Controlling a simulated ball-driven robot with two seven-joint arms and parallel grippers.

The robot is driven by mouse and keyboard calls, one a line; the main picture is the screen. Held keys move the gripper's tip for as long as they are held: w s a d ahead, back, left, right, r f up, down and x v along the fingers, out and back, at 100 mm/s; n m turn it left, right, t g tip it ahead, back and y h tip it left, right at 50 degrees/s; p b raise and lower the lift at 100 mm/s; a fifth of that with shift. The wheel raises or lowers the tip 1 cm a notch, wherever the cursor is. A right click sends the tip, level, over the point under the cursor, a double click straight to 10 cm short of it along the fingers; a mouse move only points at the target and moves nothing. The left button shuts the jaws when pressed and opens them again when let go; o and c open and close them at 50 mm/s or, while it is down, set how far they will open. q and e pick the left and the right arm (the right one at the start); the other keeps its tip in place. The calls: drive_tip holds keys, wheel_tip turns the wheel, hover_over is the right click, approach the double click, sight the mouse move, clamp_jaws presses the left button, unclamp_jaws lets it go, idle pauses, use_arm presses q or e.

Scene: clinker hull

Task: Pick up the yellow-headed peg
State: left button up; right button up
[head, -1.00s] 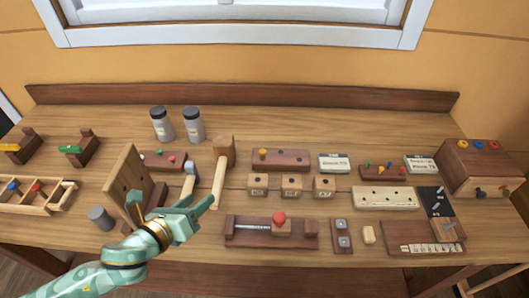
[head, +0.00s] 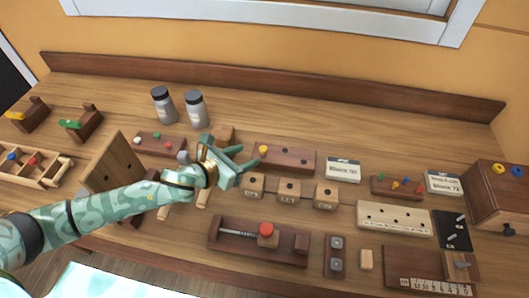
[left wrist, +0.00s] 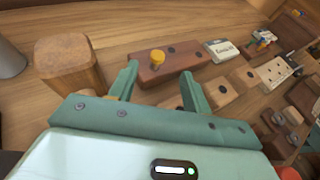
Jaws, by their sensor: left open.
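The yellow-headed peg (head: 263,149) stands in the left end of a dark wooden block with holes (head: 295,158). In the left wrist view the peg (left wrist: 158,57) stands upright in the block (left wrist: 183,62), beyond the gap between my fingers. My left gripper (head: 246,157) is open and empty, just left of the peg in the head view. Its two fingers also show in the left wrist view (left wrist: 160,75), spread to either side of the peg and short of it. My right gripper is not in view.
A wooden mallet head (left wrist: 68,62) stands close left of my left gripper. Three wooden cubes (head: 289,191) sit in front of the block. A screw vise (head: 258,240) lies nearer. Two grey jars (head: 196,109) stand behind. Another pegged block (head: 397,187) lies to the right.

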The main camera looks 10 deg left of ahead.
sight(261, 150)
use_arm(q)
drive_tip(key=x, duration=0.3)
drive_tip(key=b+x, duration=0.1)
drive_tip(key=x, duration=0.3)
drive_tip(key=shift+a+f+b, duration=0.25)
drive_tip(key=shift+f+b, duration=0.05)
drive_tip(key=shift+s+r, duration=0.1)
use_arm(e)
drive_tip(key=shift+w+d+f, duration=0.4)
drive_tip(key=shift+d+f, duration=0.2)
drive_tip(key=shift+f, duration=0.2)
use_arm(q)
drive_tip(key=c, duration=1.1)
